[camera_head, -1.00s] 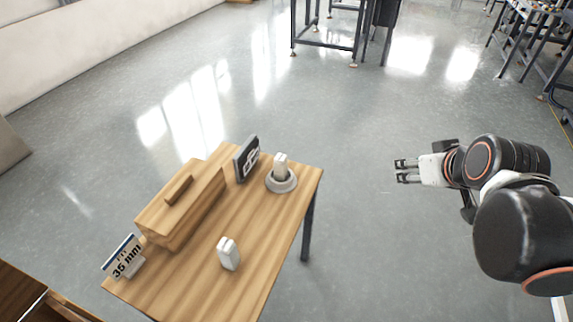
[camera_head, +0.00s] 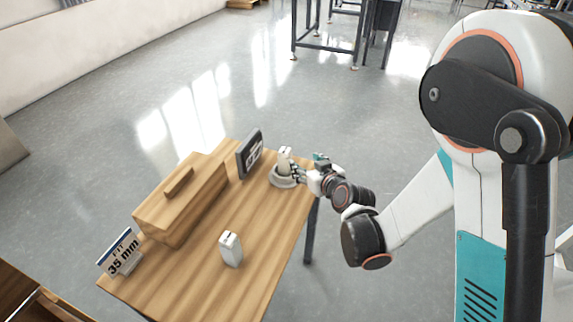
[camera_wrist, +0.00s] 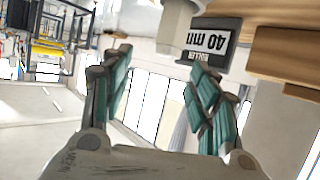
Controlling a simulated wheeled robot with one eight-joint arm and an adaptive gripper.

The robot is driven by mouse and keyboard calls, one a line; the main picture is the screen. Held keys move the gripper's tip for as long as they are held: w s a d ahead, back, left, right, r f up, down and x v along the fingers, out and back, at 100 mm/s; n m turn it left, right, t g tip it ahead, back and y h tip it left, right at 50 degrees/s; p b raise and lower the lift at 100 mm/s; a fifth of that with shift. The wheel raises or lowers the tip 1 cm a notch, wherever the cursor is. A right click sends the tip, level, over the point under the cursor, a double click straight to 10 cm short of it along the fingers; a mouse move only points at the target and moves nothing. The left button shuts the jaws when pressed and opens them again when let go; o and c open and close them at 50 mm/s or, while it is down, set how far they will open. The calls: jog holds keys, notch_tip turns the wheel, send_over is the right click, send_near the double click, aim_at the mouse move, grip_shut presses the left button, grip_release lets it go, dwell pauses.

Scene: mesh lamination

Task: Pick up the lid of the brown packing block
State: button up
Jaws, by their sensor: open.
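The brown packing block (camera_head: 170,226) is a wooden-looking box at the left of the table. Its lid (camera_head: 207,173) is on top, with a bar-shaped handle (camera_head: 180,182). In the wrist view a wooden shape at the upper right (camera_wrist: 285,55) looks like part of this block, seen upside down. My gripper (camera_head: 300,169) is over the table's right corner, well to the right of the lid. In the wrist view its two teal-padded fingers (camera_wrist: 160,65) are spread, with nothing held between them.
A white piece (camera_head: 285,156) stands on a round grey base (camera_head: 284,182) right beside my gripper; contact is unclear. A dark sign (camera_head: 249,153) stands between it and the block. A white block (camera_head: 231,249) and a "35 mm" sign (camera_head: 121,252) stand nearer the front.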

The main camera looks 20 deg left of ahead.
aim_at(287, 159)
jog(key=x, duration=0.3)
jog(key=s+x, duration=0.1)
jog(key=x, duration=0.2)
jog(key=a+f+x, duration=0.1)
jog(key=x, duration=0.2)
jog(key=shift+a, duration=0.2)
jog(key=b+x, duration=0.2)
jog(key=x, duration=0.3)
jog(key=shift+s+f+b, duration=0.15)
jog(key=shift+b, duration=0.15)
jog(key=shift+w+a, duration=0.15)
jog(key=shift+w, duration=0.05)
jog(key=shift+c, duration=0.6)
jog(key=c, duration=1.2)
